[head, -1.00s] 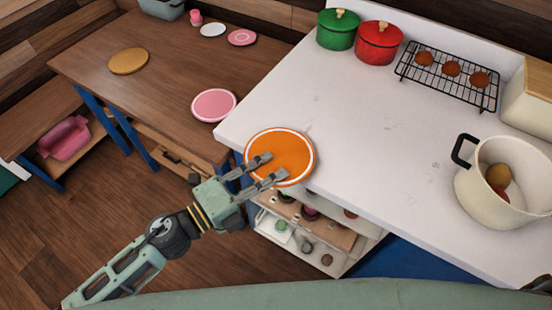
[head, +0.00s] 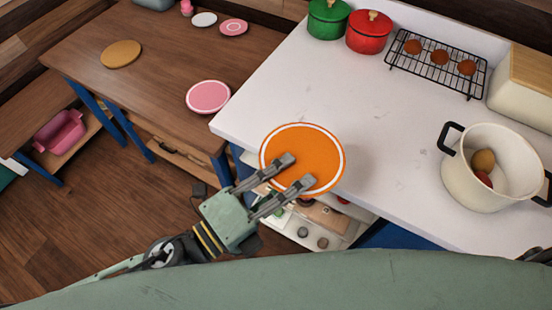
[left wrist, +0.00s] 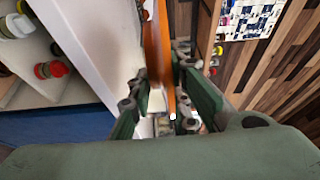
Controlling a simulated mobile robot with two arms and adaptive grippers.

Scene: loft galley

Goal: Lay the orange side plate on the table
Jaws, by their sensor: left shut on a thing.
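The orange side plate (head: 310,145) has a white ring near its rim. My left gripper (head: 291,172) is shut on the plate's near edge and holds it over the left front edge of the white counter. In the left wrist view the plate (left wrist: 157,50) shows edge-on between the fingers of my left gripper (left wrist: 165,95). The brown wooden table (head: 150,85) stands at the left and back. My right gripper is not in view.
On the table are a pink plate (head: 208,97), a round tan board (head: 121,54), a white saucer (head: 204,19) and a smaller pink plate (head: 233,27). The counter (head: 385,130) holds a cream pot (head: 480,190), red pot (head: 369,35), green pot (head: 327,20) and cooling rack (head: 437,62). Bare tabletop lies between the table's plates.

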